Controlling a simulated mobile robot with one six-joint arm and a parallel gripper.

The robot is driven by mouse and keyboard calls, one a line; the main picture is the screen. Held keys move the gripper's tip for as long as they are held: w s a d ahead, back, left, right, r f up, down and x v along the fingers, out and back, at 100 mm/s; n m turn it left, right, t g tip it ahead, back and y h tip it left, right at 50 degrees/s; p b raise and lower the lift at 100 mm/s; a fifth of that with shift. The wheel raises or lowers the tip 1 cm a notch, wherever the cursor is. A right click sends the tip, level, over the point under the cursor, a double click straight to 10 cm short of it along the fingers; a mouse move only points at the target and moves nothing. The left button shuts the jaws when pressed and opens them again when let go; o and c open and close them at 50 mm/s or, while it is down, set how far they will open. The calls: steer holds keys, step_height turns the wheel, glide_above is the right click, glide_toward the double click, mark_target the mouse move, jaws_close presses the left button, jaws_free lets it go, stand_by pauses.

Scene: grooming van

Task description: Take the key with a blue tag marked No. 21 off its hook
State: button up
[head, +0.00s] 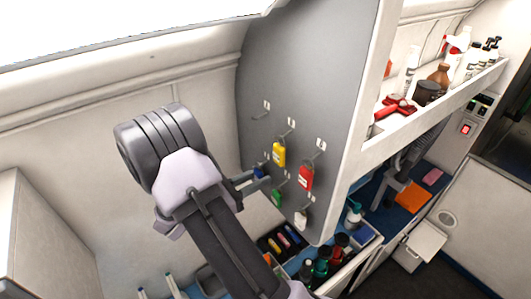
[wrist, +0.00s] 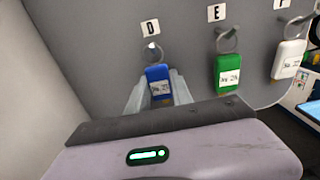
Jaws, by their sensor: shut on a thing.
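The blue key tag (wrist: 157,74) with a white label is at the hook marked D (wrist: 152,48) in the wrist view. Its ring still appears to be at the hook. The label's number is too small to read surely. In the head view the blue tag (head: 259,172) shows small at the left of the lower row. My gripper (wrist: 159,92) reaches up to the panel, with its fingers on both sides of the blue tag, shut on it. My gripper also shows in the head view (head: 258,181). The key below the tag is mostly hidden.
A green tag (wrist: 228,72) and a white tag (wrist: 289,58) hang close on the right. Above hang a yellow tag (head: 279,152) and a red tag (head: 306,176); the upper left hook (head: 262,114) is empty. Bottles (head: 321,263) stand below the grey panel (head: 290,60).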

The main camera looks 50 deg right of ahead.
steer(key=shift+w+d+r+p, duration=0.15)
steer(key=shift+r+p, duration=0.15)
steer(key=shift+r, duration=0.4)
steer(key=p+v, duration=0.1)
steer(key=v, duration=0.5)
steer(key=shift+a, duration=0.45)
steer(key=shift+f, duration=0.1)
